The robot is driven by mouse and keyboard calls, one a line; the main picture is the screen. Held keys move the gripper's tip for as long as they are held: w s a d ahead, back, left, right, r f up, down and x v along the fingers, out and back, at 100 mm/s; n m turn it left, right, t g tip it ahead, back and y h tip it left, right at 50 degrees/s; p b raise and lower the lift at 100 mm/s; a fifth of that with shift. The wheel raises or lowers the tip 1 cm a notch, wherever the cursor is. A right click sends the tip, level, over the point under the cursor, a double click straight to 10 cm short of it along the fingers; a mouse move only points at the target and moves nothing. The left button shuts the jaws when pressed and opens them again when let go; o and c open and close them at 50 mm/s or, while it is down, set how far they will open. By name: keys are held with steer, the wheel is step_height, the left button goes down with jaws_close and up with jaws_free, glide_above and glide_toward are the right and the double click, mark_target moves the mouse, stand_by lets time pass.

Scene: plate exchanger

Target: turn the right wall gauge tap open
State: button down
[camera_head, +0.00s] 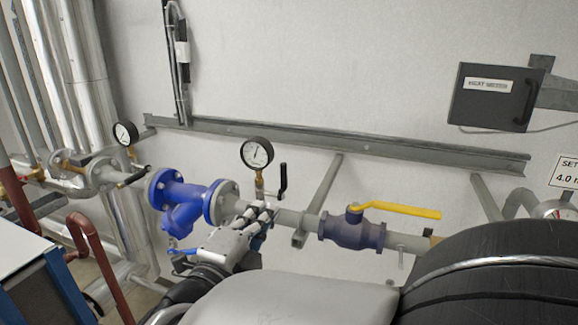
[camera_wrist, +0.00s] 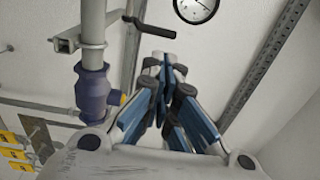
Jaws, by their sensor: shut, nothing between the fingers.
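The right wall gauge (camera_head: 257,152) is a round white dial with a black rim, above the pipe on a brass stem. Its tap has a black lever (camera_head: 283,178), which stands roughly upright just right of the stem. In the wrist view the gauge (camera_wrist: 197,8) is cut by the top edge, and the black lever (camera_wrist: 150,27) lies left of it. My gripper (camera_head: 265,210) is in front of the pipe, below the gauge and lever, and hides part of the stem's foot. Its blue-padded fingers (camera_wrist: 166,65) are together and empty, apart from the lever in the wrist view.
A second gauge (camera_head: 125,133) stands to the left. A blue strainer body (camera_head: 183,203) is left of my gripper, and a valve with a yellow handle (camera_head: 395,209) is to the right. A grey rail (camera_head: 340,142) crosses the wall behind. A large black rounded body (camera_head: 500,275) fills the lower right.

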mark_target(285, 180)
steer(key=x, duration=1.1)
steer(key=shift+w+p, duration=0.1)
steer(key=shift+p, duration=0.2)
steer(key=shift+d, duration=0.1)
steer(key=shift+w+d+b, duration=0.15)
steer(key=shift+w+b, duration=0.25)
steer(key=shift+b, duration=0.35)
steer(key=shift+r, duration=0.3)
